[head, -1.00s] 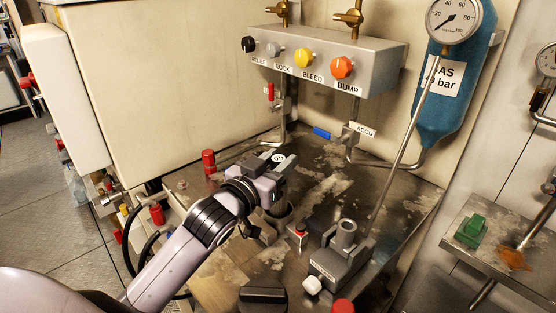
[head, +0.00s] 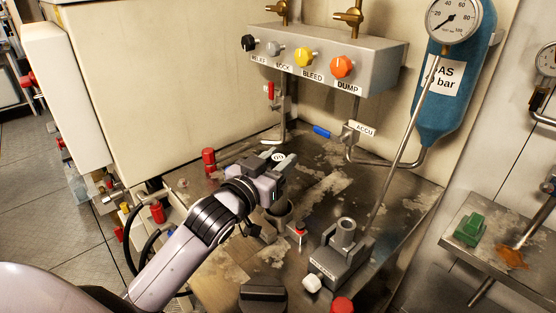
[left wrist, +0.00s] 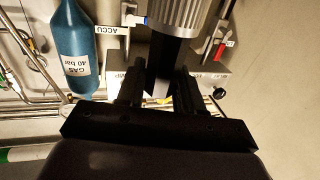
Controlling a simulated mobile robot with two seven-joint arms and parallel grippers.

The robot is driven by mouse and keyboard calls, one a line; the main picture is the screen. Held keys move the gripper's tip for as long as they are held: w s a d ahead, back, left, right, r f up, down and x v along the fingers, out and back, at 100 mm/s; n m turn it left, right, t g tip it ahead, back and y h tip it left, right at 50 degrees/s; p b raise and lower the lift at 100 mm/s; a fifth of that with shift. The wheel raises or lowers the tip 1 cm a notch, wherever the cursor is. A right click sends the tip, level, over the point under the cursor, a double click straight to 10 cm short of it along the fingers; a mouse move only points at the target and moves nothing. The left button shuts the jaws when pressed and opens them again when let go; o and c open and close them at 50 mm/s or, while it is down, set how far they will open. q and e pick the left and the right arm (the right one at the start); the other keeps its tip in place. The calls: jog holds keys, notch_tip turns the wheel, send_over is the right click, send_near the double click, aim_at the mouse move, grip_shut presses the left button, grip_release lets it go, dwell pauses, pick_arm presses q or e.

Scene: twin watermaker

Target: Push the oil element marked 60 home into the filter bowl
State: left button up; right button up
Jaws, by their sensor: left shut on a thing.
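My left gripper (head: 275,169) is above the back-middle of the metal bench, shut on the oil element. The element's pale round top (head: 278,158) shows at the fingertips; its dark mark is too small to read. In the left wrist view, the dark fingers (left wrist: 158,88) close around a dark upright part, with a grey ribbed cylinder (left wrist: 180,16) beyond it. I cannot tell how deep the element sits. My right gripper is out of view.
A red cylinder (head: 208,160) stands at left. The valve panel (head: 330,55) and blue gas bottle (head: 440,110) are behind.

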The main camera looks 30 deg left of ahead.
pick_arm(q)
jog(key=shift+f, duration=0.35)
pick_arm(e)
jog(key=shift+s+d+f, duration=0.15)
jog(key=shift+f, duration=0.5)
pick_arm(q)
jog(key=shift+f+b, duration=1.05)
jog(key=shift+f, duration=0.2)
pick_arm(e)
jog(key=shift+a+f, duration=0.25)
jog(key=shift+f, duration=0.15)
pick_arm(q)
jog(key=shift+f+b, duration=0.8)
jog(key=shift+f, duration=0.45)
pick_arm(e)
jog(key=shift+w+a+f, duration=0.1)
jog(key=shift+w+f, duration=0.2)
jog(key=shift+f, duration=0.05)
pick_arm(q)
jog(key=shift+f+b, duration=0.5)
jog(key=shift+f, duration=0.35)
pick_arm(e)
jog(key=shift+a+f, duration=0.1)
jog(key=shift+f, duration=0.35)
pick_arm(q)
jog(key=shift+r, duration=0.1)
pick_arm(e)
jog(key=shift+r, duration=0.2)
